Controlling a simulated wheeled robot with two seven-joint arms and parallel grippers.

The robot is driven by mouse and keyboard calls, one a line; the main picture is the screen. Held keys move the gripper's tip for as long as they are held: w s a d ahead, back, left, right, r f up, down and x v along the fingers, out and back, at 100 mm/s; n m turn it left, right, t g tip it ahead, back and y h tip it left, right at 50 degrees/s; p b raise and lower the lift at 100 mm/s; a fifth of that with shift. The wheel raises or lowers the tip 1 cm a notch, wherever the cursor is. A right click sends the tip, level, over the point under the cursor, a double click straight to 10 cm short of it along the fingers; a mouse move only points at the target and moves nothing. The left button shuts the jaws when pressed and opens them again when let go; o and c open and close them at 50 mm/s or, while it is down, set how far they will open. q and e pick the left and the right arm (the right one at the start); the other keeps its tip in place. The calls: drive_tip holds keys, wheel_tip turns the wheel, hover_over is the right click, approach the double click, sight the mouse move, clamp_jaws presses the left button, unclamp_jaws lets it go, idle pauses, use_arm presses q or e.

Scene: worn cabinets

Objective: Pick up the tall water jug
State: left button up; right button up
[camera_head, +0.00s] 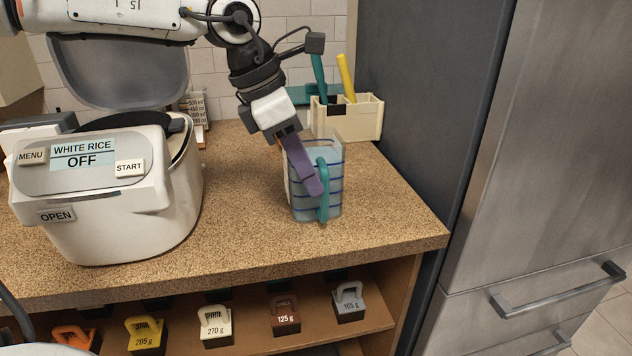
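The tall water jug (333,206) stands upright on the speckled countertop, right of the rice cooker. It is clear, with blue bands and a teal handle (323,178) that faces the camera. My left gripper (311,186) reaches down at the jug from above left. One purple finger overlaps the jug's front and ends right beside the handle. The other finger is not clearly seen, so I cannot tell whether the gripper is closed or touching the jug. My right gripper is not in view.
A white rice cooker (120,215) with its lid raised stands at left on the counter (240,228). A cream holder (362,120) with utensils is behind the jug. A grey fridge (545,150) stands at right. Several handled weights, one marked 125 g (285,315), sit on the shelf below.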

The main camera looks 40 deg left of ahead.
use_arm(q)
hover_over(321, 222)
wheel_tip(321, 222, down, 5)
drive_tip(key=shift+a+r, duration=0.1)
drive_tip(key=shift+c, duration=0.3)
clamp_jaws()
drive_tip(key=shift+w, duration=0.1)
idle(1.0)
drive_tip(key=shift+w+r, duration=0.1)
drive_tip(key=shift+r, duration=0.05)
